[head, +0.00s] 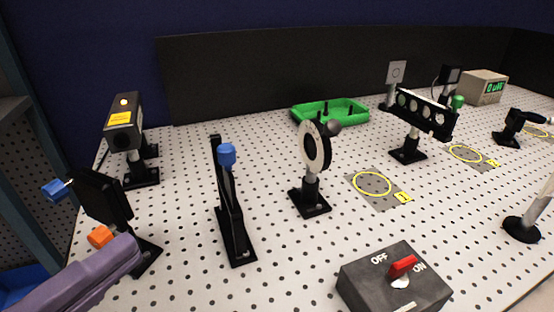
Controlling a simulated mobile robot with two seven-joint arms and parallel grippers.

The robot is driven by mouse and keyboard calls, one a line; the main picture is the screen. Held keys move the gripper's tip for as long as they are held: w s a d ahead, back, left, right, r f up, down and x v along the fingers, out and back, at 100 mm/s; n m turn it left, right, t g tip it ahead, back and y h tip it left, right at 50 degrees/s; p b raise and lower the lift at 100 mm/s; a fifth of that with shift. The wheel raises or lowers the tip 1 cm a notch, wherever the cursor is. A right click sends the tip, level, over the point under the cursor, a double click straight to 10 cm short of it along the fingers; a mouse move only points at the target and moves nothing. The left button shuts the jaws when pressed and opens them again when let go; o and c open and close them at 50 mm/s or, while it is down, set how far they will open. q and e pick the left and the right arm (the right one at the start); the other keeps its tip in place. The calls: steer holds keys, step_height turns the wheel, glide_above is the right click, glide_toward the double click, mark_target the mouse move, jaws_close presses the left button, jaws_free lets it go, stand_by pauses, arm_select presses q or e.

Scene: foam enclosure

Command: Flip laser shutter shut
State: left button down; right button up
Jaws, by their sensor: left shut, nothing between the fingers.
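The laser (123,138) is a dark box with yellow labels on a post at the left. In front of it stands a black plate (103,195) on a base, with a blue knob (55,189) sticking out to its left on a thin stem. To the right, a tall black stand (233,215) carries another blue knob (227,155) near its top. I cannot tell for sure which of these is the shutter. My left gripper (101,236), purple with an orange tip, is shut and empty, just below the black plate and partly covering its base. My right gripper is not in view.
A grey switch box (393,284) with a red lever stands at the front. A round white-faced mount (315,150) stands mid-board, with a lens rack (424,112) and green tray (329,112) behind. The perforated board (190,275) is clear between the stands. A blue-grey frame post (45,130) rises at left.

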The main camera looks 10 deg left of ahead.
arm_select(q)
steer(key=shift+s+d+f+m+h, duration=0.15)
steer(key=shift+d+f+m+h, duration=0.15)
steer(key=shift+f+m+h, duration=0.15)
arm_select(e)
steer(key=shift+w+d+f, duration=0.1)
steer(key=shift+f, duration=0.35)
arm_select(q)
steer(key=shift+r, duration=0.1)
steer(key=p, duration=0.2)
glide_toward(228, 172)
steer(key=w+d+r, duration=0.2)
steer(key=d+r, duration=0.1)
steer(key=d, duration=0.2)
steer(key=w, duration=0.1)
steer(key=w+a, duration=0.1)
steer(key=w, duration=0.1)
steer(key=shift+w+a+f, duration=0.2)
steer(key=shift+f, duration=0.15)
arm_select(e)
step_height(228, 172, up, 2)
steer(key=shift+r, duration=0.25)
